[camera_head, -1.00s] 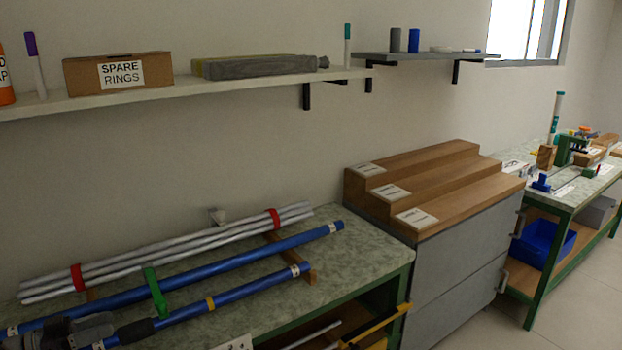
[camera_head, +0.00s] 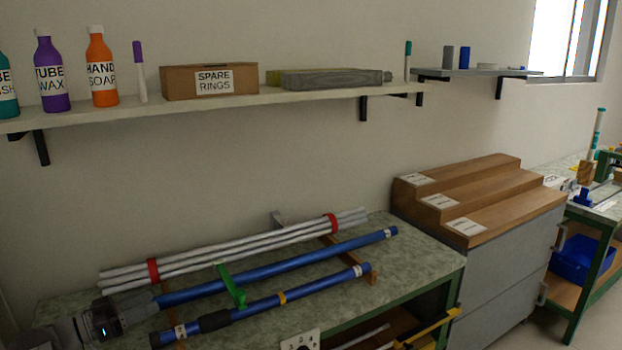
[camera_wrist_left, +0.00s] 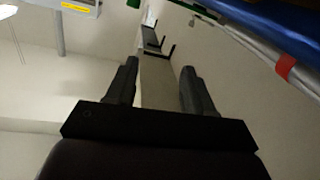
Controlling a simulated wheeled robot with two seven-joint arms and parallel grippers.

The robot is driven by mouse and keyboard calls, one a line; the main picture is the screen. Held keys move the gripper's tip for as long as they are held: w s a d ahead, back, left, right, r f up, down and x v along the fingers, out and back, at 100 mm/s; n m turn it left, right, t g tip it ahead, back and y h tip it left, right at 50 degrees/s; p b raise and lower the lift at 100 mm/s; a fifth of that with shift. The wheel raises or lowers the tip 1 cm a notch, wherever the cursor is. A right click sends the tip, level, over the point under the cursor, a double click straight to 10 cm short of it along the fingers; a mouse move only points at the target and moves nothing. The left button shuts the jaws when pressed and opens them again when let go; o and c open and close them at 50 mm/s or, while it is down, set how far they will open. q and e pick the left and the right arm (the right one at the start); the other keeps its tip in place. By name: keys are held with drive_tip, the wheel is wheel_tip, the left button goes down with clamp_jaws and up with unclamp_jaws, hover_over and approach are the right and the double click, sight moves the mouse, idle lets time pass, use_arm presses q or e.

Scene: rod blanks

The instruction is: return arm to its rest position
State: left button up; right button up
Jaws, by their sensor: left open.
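My left arm comes in at the lower left of the head view. Its gripper (camera_head: 128,308) is by the left ends of the tubes on the bench, in front of part of the long blue tube (camera_head: 290,262). In the left wrist view the two dark fingers (camera_wrist_left: 158,68) stand apart with nothing between them. A blue tube and pale rods with a red band (camera_wrist_left: 285,66) pass at the upper right there, clear of the fingers. My right gripper is not in view.
Silver rods (camera_head: 240,242) and a shorter blue tube (camera_head: 325,285) lie on the green bench (camera_head: 420,262). A wall shelf (camera_head: 330,92) above holds bottles and a spare rings box (camera_head: 210,82). Wooden steps (camera_head: 480,205) stand to the right.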

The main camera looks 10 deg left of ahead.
use_arm(q)
drive_tip(key=w+d+r+n+t+y, duration=0.2)
drive_tip(key=w+d+r+n+y, duration=0.35)
drive_tip(key=w+d+y, duration=0.5)
drive_tip(key=s+d+f+g+y, duration=0.1)
drive_tip(key=s+d+f+g, duration=0.5)
drive_tip(key=s, duration=0.6)
drive_tip(key=s+d+f+g, duration=0.35)
drive_tip(key=s+d, duration=0.45)
drive_tip(key=s, duration=0.3)
drive_tip(key=s+d+f+g+y, duration=0.1)
drive_tip(key=s+d+f+g, duration=0.5)
drive_tip(key=s, duration=0.6)
wheel_tip(320, 180, up, 15)
drive_tip(key=t+p, duration=0.1)
drive_tip(key=p, duration=1.1)
drive_tip(key=shift+w+d+n+p, duration=0.25)
drive_tip(key=shift+d+n+p, duration=0.05)
drive_tip(key=shift+n, duration=0.05)
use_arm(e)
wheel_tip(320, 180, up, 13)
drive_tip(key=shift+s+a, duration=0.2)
use_arm(q)
drive_tip(key=shift+h, duration=0.25)
